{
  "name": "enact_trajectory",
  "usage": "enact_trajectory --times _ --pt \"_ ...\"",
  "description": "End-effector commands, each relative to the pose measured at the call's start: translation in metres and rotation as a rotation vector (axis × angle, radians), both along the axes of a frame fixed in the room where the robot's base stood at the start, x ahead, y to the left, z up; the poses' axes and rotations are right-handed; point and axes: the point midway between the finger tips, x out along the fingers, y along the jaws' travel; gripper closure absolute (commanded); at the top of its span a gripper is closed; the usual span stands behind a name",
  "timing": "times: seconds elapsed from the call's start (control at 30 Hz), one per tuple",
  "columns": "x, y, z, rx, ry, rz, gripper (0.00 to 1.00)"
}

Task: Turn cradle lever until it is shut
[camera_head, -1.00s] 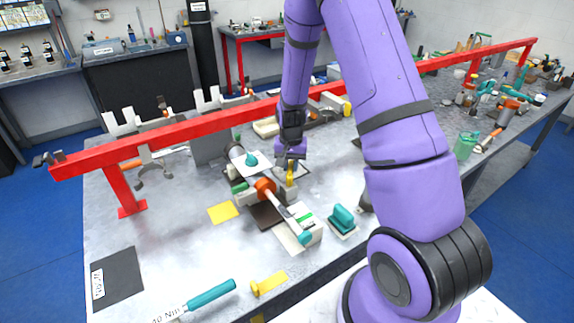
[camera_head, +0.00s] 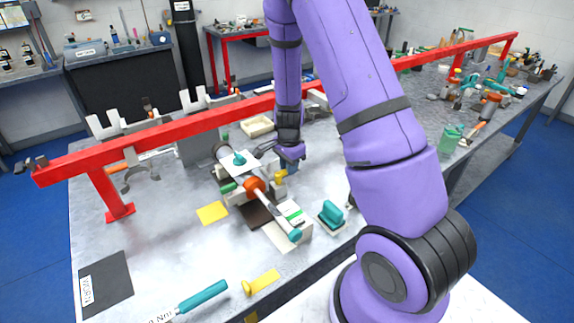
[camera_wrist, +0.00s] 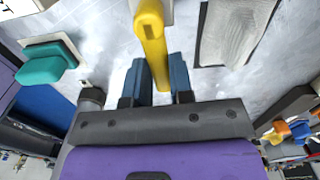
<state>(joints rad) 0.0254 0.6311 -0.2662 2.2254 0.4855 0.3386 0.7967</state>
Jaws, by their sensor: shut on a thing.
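The cradle (camera_head: 262,212) stands on the grey bench and carries a long damper (camera_head: 273,208) with an orange collar (camera_head: 254,189). The yellow cradle lever (camera_head: 280,176) is at the cradle's far right side and leans toward my gripper (camera_head: 291,160). In the wrist view the lever (camera_wrist: 150,35) runs down from the top edge between the two blue fingers of my gripper (camera_wrist: 158,78). The fingers are shut on its end. The lever's tip is partly hidden by the fingers and hand.
A teal-handled block (camera_head: 332,215) stands just right of the cradle; it also shows in the wrist view (camera_wrist: 45,65). A red rail (camera_head: 160,137) crosses behind the cradle. A yellow square (camera_head: 212,213) and a teal-handled tool (camera_head: 203,296) lie in front.

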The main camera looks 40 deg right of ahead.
Motion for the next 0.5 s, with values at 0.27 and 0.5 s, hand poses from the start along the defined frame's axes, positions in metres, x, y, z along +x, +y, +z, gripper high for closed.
enact_trajectory --times 0.27,0.5 --pt "-0.003 0.0005 0.0001 0.001 0.0 -0.077 1.0" --pt "-0.0037 0.0003 0.0001 0.001 0.0 -0.093 1.0"
